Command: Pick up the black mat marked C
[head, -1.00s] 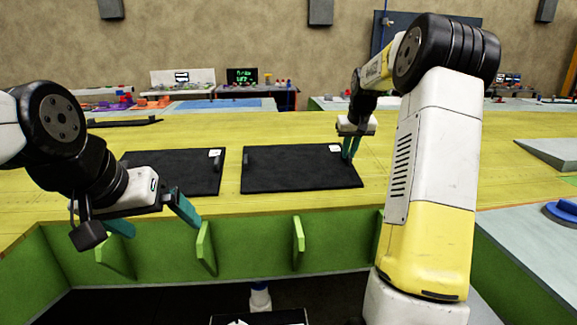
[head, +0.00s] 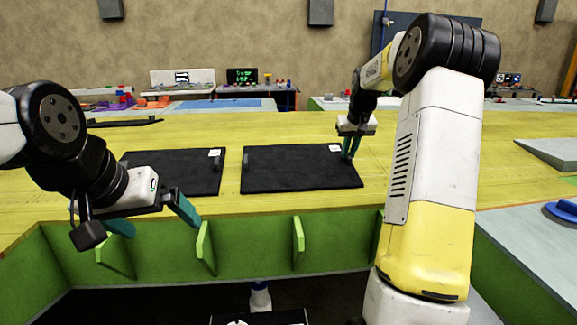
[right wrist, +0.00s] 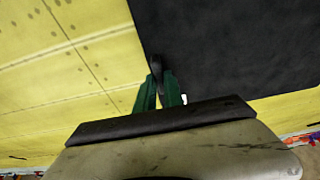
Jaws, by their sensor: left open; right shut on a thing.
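A black mat (head: 300,170) lies flat on the yellow table, right of centre, with a small white label at its far right corner; the letter is too small to read. It has an upright black tab at each side. My right gripper (head: 349,157) is at its right edge, shut on the right tab. The right wrist view shows the dark tab (right wrist: 156,65) between the green fingers, beside the mat's black surface (right wrist: 225,45). A second black mat (head: 185,175) with a white label lies to the left. My left gripper (head: 155,222) is open and empty in front of the table edge.
Another dark flat piece (head: 125,123) lies at the far left of the table. Green upright ribs (head: 299,242) line the table's front face. A grey wedge (head: 552,152) and a blue round part (head: 565,211) are at the right. The table behind the mats is clear.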

